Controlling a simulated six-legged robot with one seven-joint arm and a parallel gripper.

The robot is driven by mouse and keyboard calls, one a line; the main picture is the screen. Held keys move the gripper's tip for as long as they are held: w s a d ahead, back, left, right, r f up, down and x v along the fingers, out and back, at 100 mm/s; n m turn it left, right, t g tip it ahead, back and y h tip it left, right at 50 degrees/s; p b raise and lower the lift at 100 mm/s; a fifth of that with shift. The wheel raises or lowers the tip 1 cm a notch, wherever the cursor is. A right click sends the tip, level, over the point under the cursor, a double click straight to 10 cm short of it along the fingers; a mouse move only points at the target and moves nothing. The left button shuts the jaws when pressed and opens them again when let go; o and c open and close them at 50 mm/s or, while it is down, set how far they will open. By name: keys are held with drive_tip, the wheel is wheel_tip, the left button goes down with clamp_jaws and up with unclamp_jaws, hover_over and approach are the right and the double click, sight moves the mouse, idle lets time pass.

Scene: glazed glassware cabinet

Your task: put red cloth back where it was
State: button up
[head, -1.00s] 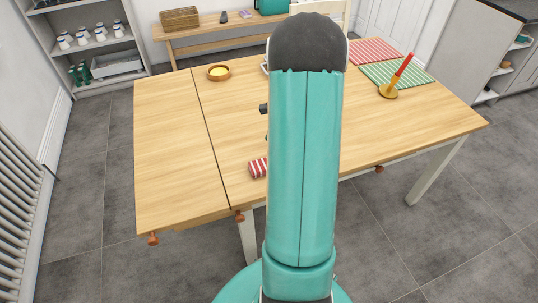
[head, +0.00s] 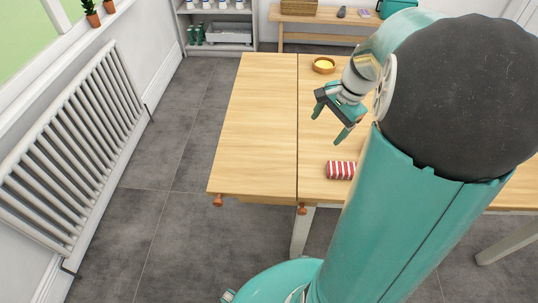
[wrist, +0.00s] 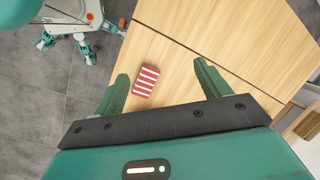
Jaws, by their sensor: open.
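The red cloth (head: 341,170) is a red-and-white striped roll lying near the table's front edge, right of the seam between the table boards. It also shows in the wrist view (wrist: 146,81), between and beyond my fingers. My gripper (head: 329,124) is open and empty above the table, behind the cloth in the head view. In the wrist view the gripper's two fingers (wrist: 160,88) are spread wide and do not touch the cloth. The right end of the cloth is close to my arm in the head view.
The wooden table (head: 255,130) is bare on its left part. A bowl with yellow contents (head: 324,66) stands at the back. A radiator (head: 75,150) lines the left wall. A shelf unit (head: 217,40) and a bench (head: 320,30) stand behind. The table's right part is hidden by my arm.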

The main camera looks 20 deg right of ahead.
drive_tip(key=s+a+r+n+t, duration=0.1)
drive_tip(key=s+a+r+n, duration=0.2)
drive_tip(key=a+n, duration=0.2)
drive_tip(key=s+a+r+n+t+h, duration=0.1)
drive_tip(key=s+a+r+n, duration=0.2)
drive_tip(key=a, duration=0.6)
drive_tip(key=s+a+r+n+t+h, duration=0.1)
drive_tip(key=s+a+r+n, duration=0.2)
drive_tip(key=a+n, duration=0.4)
drive_tip(key=shift+s+a+r+n+t, duration=0.2)
drive_tip(key=shift+s+a+n+t, duration=0.15)
drive_tip(key=shift+s+a, duration=0.35)
drive_tip(key=shift+d, duration=0.1)
drive_tip(key=shift+c, duration=0.2)
